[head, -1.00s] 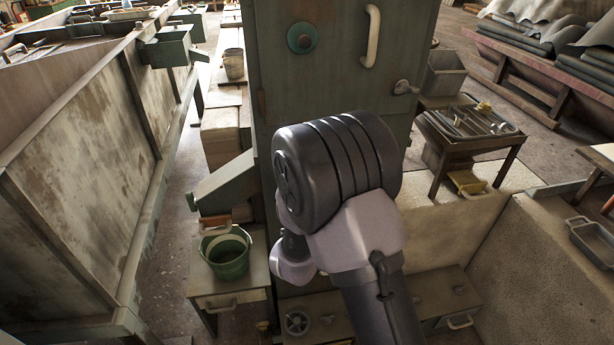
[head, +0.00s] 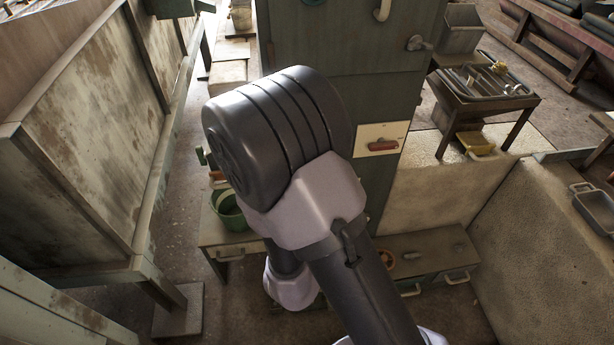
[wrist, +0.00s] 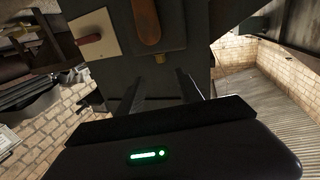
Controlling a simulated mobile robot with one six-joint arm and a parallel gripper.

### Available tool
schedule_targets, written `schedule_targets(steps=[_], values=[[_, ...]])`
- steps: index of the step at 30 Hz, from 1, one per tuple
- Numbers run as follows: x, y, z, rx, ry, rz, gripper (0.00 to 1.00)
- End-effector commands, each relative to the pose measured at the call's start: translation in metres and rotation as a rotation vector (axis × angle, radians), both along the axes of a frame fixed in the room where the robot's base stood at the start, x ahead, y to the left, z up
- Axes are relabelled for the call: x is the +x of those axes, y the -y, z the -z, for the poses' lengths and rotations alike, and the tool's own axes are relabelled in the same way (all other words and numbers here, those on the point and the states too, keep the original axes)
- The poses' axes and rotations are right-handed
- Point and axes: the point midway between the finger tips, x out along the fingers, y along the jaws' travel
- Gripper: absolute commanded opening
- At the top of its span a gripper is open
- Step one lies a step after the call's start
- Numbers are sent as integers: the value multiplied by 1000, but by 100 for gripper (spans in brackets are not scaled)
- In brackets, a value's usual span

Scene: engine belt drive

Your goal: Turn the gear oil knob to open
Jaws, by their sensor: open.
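A red handle (head: 382,145) sits on a cream plate (head: 368,131) on the front of the dark green cabinet (head: 353,60). The red handle also shows in the wrist view (wrist: 89,39), at the upper left on its cream plate (wrist: 106,24). An orange-brown elongated handle (wrist: 146,22) is on the dark panel in front of my gripper. I cannot read any label, so which one is the gear oil knob is unclear. My gripper (wrist: 160,88) is open and empty, with its dark fingers pointing at the panel. My arm hides it in the head view.
A green bucket (head: 229,212) stands on a low bench left of my arm. A low drawer unit (head: 432,251) is at the cabinet's foot. A table with metal parts (head: 484,86) stands to the right. A large stained bin wall (head: 95,120) bounds the left; floor shows between.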

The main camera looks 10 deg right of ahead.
Motion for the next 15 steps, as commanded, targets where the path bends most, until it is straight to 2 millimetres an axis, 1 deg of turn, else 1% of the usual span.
schedule_targets(steps=[1,3,7,11,15], values=[[-10,-4,-17,-10,-7,-7,43],[-20,-7,-15,-6,-6,-5,43],[-32,-9,-11,-4,-2,-3,43],[-37,-10,-7,-2,1,-3,43],[-38,-10,-5,-3,2,-2,43]])
